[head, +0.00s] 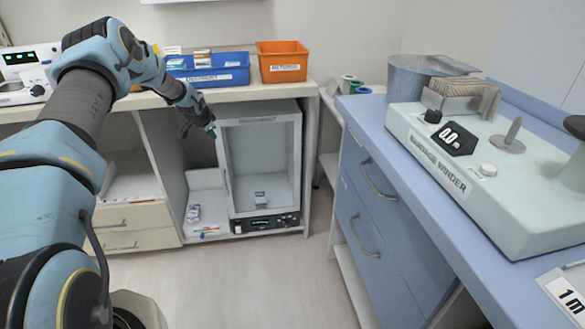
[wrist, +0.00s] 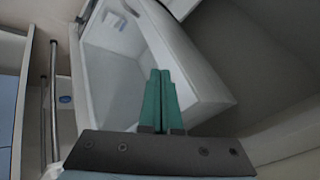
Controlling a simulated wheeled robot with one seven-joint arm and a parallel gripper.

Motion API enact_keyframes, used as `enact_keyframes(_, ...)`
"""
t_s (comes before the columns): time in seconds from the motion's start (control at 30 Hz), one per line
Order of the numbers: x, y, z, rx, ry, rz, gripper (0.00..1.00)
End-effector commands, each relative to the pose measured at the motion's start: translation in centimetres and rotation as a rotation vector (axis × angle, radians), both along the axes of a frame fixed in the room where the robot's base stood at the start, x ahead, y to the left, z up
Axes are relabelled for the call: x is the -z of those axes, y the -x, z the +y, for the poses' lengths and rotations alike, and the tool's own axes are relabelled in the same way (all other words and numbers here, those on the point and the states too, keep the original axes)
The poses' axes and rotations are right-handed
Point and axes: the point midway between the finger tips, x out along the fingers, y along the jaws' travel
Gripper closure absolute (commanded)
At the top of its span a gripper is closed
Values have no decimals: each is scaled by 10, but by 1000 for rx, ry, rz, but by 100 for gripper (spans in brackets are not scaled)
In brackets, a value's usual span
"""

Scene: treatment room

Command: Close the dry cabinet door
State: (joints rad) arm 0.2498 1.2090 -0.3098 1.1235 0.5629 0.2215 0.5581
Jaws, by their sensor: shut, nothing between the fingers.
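The dry cabinet (head: 266,113) is a pale box under the counter, with a dark display panel (head: 265,225) along its bottom. Its pale-framed door (head: 226,175) has a clear pane, and a small box shows inside the cabinet. The door's left edge slants out from the body, so it looks ajar; how far I cannot tell. My gripper (head: 209,130) is at the door's upper left corner. In the wrist view my green fingers (wrist: 163,98) are together and empty, in front of a pale frame (wrist: 190,65). Whether they touch it is unclear.
The counter above holds a blue bin (head: 208,77) and an orange bin (head: 282,62). Left of the cabinet is an open shelf with small boxes (head: 193,213) and drawers (head: 125,240). A blue drawer unit (head: 375,215) stands to the right. Floor (head: 250,285) in front is clear.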

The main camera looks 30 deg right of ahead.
Motion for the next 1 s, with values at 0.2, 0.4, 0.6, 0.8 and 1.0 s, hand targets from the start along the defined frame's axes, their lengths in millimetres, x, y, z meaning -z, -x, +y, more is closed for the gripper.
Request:
enact_keyframes(0.2, 0, 0, -1, 0, -1, 0, 100)
enact_keyframes(0.4, 0, 0, -1, 0, -1, 0, 100)
enact_keyframes(0.6, 0, 0, -1, 0, 0, 0, 100)
enact_keyframes(0.8, 0, 1, -1, 0, 0, 0, 100)
enact_keyframes(1.0, 1, 5, -4, 1, -2, 0, 100)
